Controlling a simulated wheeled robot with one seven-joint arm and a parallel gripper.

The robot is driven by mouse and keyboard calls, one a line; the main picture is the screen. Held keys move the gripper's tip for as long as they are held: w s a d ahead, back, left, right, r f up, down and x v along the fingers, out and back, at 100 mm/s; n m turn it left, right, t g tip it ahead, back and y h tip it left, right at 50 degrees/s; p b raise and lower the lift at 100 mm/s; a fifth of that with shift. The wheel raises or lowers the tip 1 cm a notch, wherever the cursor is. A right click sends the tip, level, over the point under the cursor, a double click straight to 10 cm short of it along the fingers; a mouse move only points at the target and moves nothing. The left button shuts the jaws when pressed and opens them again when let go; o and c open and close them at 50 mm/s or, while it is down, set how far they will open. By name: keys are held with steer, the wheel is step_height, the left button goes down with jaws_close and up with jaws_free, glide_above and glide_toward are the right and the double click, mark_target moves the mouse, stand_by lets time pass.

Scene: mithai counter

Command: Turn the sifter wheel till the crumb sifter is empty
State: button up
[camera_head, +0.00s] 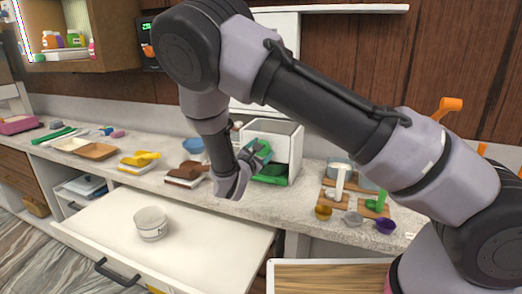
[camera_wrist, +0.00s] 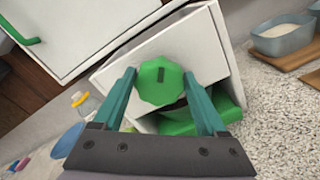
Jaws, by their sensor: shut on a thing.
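The crumb sifter (camera_head: 290,146) is a white open-topped box on the counter, with a green tray (camera_head: 270,180) low at its front. In the wrist view the white sifter body (camera_wrist: 160,55) fills the middle, tilted in the picture. The green faceted sifter wheel (camera_wrist: 160,82), with a dark slot mark, sits between the two teal fingers of my gripper (camera_wrist: 162,92). My gripper (camera_head: 255,158) is at the sifter's front left in the head view, shut on the wheel. The inside of the sifter is too small to judge for crumbs.
Wooden boards with small bowls and a purple scoop (camera_head: 386,226) lie right of the sifter.

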steer(key=m, duration=0.8)
steer(key=shift+s+d+f, duration=0.1)
steer(key=shift+f, duration=0.15)
steer(key=m, duration=0.4)
steer(key=shift+f+m, duration=0.1)
steer(key=shift+m, duration=0.2)
steer(key=shift+f+m, duration=0.15)
steer(key=shift+m, duration=1.85)
steer(key=o, duration=1.3)
steer(key=v, duration=1.1)
